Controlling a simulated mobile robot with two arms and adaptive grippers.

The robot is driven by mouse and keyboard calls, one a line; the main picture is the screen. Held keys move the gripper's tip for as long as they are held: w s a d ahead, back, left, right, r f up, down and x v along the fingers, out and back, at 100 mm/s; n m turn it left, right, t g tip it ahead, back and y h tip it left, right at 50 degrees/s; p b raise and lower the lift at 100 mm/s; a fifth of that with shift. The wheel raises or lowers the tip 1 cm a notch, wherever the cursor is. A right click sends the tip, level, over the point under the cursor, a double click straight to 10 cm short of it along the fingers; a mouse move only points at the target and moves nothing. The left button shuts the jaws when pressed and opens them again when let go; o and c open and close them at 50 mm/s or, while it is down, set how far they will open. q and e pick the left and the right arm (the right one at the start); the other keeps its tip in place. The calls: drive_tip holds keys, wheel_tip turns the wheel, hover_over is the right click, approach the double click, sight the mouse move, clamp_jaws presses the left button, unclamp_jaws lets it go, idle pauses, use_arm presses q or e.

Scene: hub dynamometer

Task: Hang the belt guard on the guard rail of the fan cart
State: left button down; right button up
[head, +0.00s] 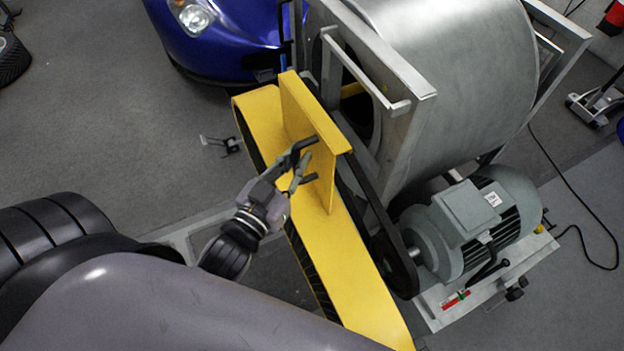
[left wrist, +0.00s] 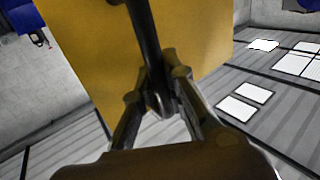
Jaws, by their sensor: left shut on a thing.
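The yellow belt guard (head: 345,262) is a long bent panel with an upright plate and a folded lip (head: 315,112). It is in front of the dark drive belt (head: 386,222) of the fan cart. The cart's grey guard rail (head: 368,75) is above and right of the lip; a gap shows between them in the head view. My left gripper (head: 301,168) is shut on the guard's dark handle (head: 306,146). The left wrist view shows the handle (left wrist: 147,40) between the fingers (left wrist: 157,92), against the yellow plate (left wrist: 85,50). My right gripper is not seen.
The cart carries a large silver fan housing (head: 465,80) and a grey motor (head: 475,220). A blue car (head: 225,45) stands behind at upper left. A black cable (head: 580,185) lies on the floor at right. Open grey floor (head: 100,120) is at left.

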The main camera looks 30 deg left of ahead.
sight(291, 117)
use_arm(q)
drive_tip(key=w+a, duration=0.2)
drive_tip(key=a, duration=0.1)
drive_tip(key=w+a+f, duration=0.1)
drive_tip(key=w+a, duration=0.1)
drive_tip(key=w, duration=0.1)
drive_tip(key=w+a, duration=0.3)
drive_tip(key=shift+a+f, duration=0.25)
drive_tip(key=shift+a, duration=0.1)
drive_tip(key=shift+w+d+b, duration=0.6)
drive_tip(key=shift+w+d, duration=0.2)
drive_tip(key=shift+w, duration=0.1)
drive_tip(key=shift+w+d+b, duration=0.4)
drive_tip(key=shift+w+d, duration=0.65)
drive_tip(key=shift+w, duration=0.3)
drive_tip(key=w+d+f+b, duration=0.1)
drive_tip(key=w+d+b, duration=0.3)
drive_tip(key=w+d, duration=0.2)
drive_tip(key=shift+w, duration=0.9)
drive_tip(key=shift+f, duration=0.15)
